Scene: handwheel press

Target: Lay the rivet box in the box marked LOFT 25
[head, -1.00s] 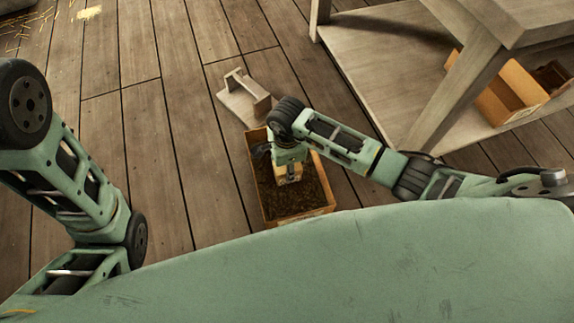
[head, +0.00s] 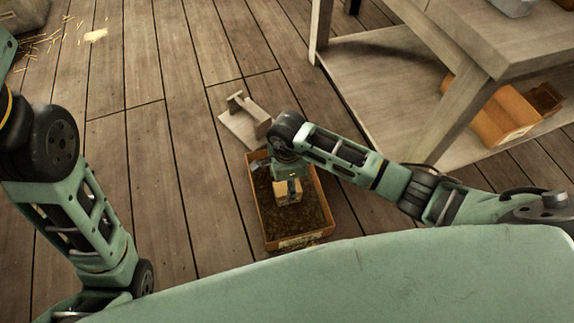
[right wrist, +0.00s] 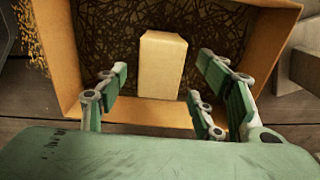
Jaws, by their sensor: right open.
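The rivet box (head: 288,191) is a small tan carton. It is inside an open orange-brown box (head: 258,205) with a dark, stringy filling, on the floor in the head view. The right wrist view shows the rivet box (right wrist: 162,66) amid the filling, in front of the wall of the open box (right wrist: 250,60). My right gripper (head: 288,180) is over the rivet box, its fingers open and spread on either side with gaps (right wrist: 160,88). A label (head: 303,241) on the box's near side is too small to read. My left gripper is out of view.
The plank floor left of the box is clear.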

